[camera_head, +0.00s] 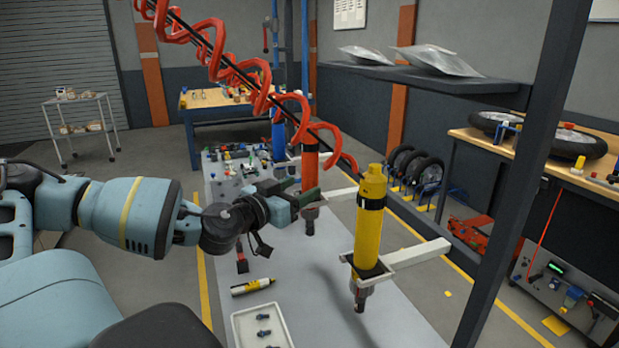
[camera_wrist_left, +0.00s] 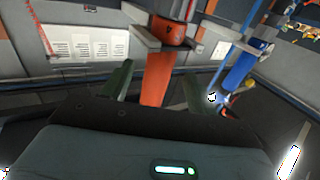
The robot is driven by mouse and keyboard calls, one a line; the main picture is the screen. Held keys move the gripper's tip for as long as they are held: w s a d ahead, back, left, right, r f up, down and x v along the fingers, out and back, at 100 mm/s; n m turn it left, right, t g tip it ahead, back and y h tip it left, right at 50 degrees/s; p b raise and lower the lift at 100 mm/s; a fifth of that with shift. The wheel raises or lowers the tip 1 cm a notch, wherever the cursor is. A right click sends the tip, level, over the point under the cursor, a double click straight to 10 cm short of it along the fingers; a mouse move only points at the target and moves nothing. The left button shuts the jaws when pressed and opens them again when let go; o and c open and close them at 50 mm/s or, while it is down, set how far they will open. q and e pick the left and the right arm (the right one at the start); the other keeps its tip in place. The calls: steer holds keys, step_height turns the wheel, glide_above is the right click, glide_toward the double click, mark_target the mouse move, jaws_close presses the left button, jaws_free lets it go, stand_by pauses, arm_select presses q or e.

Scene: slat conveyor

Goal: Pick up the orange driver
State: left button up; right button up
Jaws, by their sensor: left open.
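The orange driver (camera_head: 309,164) hangs upright in a holder arm, with a coiled red hose above it. My left gripper (camera_head: 301,193) is open at the driver's lower body, reaching in from the left. In the left wrist view the orange driver (camera_wrist_left: 156,82) shows between the two open fingers of my left gripper (camera_wrist_left: 157,88). I cannot tell whether either finger touches it. My right gripper is not in view.
A yellow driver (camera_head: 369,220) hangs in a white holder at right. A blue driver (camera_head: 279,135) hangs behind. A dark post (camera_head: 520,170) stands at right.

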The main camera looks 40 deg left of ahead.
mark_target(316, 181)
arm_select(q)
steer(key=shift+w+a+r, duration=0.1)
steer(key=shift+w, duration=0.25)
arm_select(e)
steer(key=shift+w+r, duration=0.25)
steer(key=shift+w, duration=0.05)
arm_select(q)
steer(key=shift+w, duration=0.25)
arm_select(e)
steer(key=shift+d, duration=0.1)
arm_select(q)
steer(key=shift+w, duration=0.6)
steer(key=w+b, duration=0.1)
steer(key=b, duration=0.1)
steer(key=w+f+b, duration=0.1)
steer(key=w+b, duration=0.1)
steer(key=b, duration=0.1)
steer(key=shift+w, duration=0.25)
steer(key=shift+r+b, duration=0.15)
steer(key=shift+b, duration=0.2)
steer(key=shift+w+r, duration=0.1)
steer(key=shift+r, duration=0.25)
steer(key=c, duration=1.2)
jaws_close()
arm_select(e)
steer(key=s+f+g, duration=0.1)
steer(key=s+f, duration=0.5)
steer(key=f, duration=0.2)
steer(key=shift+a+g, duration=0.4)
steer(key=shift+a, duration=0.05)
